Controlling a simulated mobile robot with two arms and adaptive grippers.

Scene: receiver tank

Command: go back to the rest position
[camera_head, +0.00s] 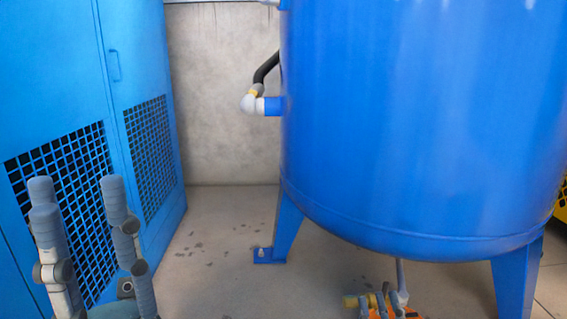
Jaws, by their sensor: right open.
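My left gripper (79,190) stands at the lower left, in front of the blue cabinet (140,60). Its two grey fingers point up, are spread apart, and have nothing between them. The right gripper is open.
The tank stands on blue legs (287,225), one bolted to the floor (215,255). A white elbow pipe (252,102) with a black hose juts from the tank's left side. Clear floor lies between cabinet and tank. A yellow object shows at the right edge.

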